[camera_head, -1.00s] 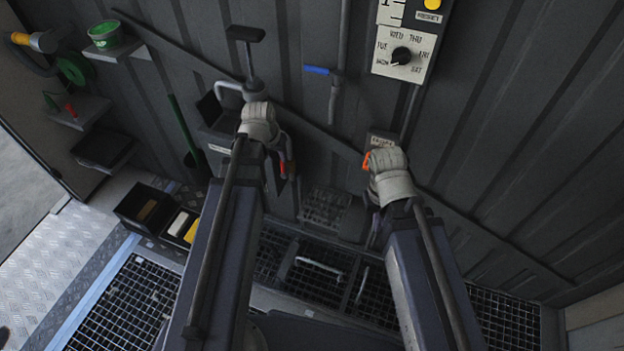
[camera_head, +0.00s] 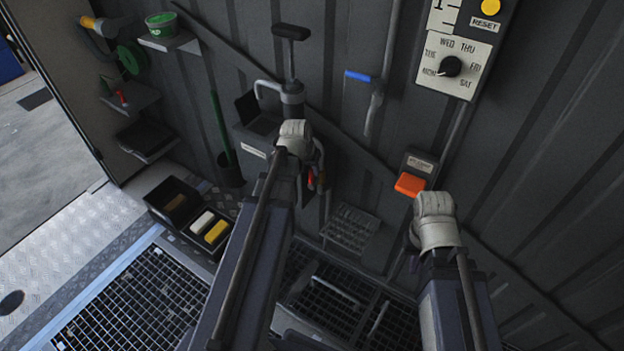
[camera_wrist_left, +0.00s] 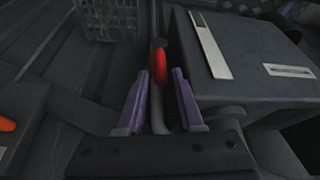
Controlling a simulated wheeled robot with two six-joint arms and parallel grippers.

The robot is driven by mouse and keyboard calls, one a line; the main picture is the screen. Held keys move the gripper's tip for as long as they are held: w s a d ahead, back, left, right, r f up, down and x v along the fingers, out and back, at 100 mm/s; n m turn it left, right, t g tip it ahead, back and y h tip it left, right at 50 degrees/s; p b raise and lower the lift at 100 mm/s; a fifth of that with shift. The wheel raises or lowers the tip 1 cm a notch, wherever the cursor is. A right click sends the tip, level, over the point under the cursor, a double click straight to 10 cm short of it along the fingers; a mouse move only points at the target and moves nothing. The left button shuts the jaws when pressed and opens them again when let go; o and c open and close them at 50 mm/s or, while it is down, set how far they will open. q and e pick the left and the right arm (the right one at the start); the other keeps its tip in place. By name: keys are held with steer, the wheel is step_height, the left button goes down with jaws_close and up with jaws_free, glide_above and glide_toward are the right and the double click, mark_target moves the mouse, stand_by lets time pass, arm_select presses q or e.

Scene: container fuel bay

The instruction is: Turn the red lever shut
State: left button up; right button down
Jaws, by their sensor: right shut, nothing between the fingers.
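The red lever (camera_wrist_left: 159,64) shows in the left wrist view as a rounded red grip on a grey stem, near the tips of my left gripper (camera_wrist_left: 161,80). The two purple fingers stand apart, one on each side of it, with gaps visible. In the head view a bit of red (camera_head: 311,180) shows beside my left wrist, partly hidden by it. My right gripper (camera_head: 413,238) is shut and empty, below the orange flap on the wall; its fingers are mostly hidden behind the wrist.
An orange flap (camera_head: 410,184) sits on a small wall box. A dial panel (camera_head: 458,66) is at upper right, and a blue-handled lever (camera_head: 359,76) left of it. A hand pump (camera_head: 291,88) stands above my left wrist. Open bins (camera_head: 172,203) and floor grating lie at lower left.

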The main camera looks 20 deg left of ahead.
arm_select(q)
steer(key=b+x, duration=0.3)
steer(key=x, duration=0.1)
steer(key=shift+f, duration=0.15)
steer(key=shift+c, duration=0.3)
jaws_close()
stand_by(1.0)
